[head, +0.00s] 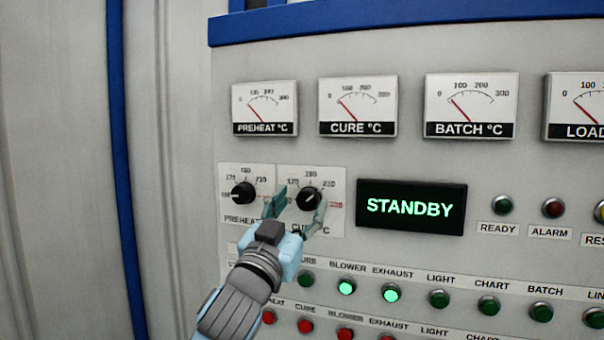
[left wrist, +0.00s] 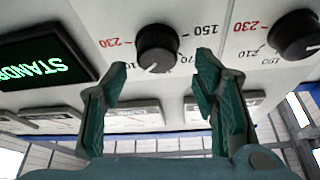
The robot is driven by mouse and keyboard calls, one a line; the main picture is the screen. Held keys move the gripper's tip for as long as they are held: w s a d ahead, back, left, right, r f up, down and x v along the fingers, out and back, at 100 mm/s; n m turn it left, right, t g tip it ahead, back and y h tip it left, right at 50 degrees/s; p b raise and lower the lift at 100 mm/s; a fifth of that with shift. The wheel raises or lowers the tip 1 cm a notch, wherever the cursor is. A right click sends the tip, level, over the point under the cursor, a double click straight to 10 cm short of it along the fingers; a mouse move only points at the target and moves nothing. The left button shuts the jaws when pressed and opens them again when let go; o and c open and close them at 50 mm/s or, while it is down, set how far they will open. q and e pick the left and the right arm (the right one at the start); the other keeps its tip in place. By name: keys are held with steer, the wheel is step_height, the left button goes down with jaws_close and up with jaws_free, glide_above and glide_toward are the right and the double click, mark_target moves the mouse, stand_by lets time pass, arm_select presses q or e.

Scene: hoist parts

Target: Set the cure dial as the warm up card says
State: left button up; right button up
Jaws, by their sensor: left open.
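The cure dial (head: 309,198) is a black round knob on a white plate on the panel; it also shows in the left wrist view (left wrist: 157,46), upside down. Its white mark points to the upper right in the head view, seemingly between 190 and 210. My left gripper (head: 299,205) is open, with its teal fingers in front of the cure dial's plate. In the left wrist view its fingertips (left wrist: 157,82) are spread, with the knob beyond the gap, apparently untouched. Fingers hide part of the scale. No warm up card shows. My right gripper is not in view.
The preheat dial (head: 243,193) sits close on the left of the cure dial. A STANDBY display (head: 411,207) is on its right. Gauges, including the cure gauge (head: 357,106), are above. Rows of green and red buttons lie below; the blower button (head: 346,287) and exhaust button (head: 391,292) glow.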

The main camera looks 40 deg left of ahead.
arm_select(q)
steer(key=shift+w+a, duration=0.1)
steer(key=shift+w, duration=0.75)
steer(key=shift+s, duration=0.2)
steer(key=c, duration=1.2)
steer(key=shift+o, duration=0.2)
steer(key=shift+n, duration=0.6)
steer(key=n+g+y, duration=0.1)
steer(key=n+y, duration=0.2)
steer(key=n, duration=0.2)
steer(key=n+g+y, duration=0.1)
steer(key=n, duration=0.2)
steer(key=n+g+y, duration=0.1)
steer(key=n, duration=0.3)
steer(key=shift+w+r+g+y, duration=0.1)
steer(key=shift+g+y, duration=0.3)
steer(key=shift+n, duration=0.5)
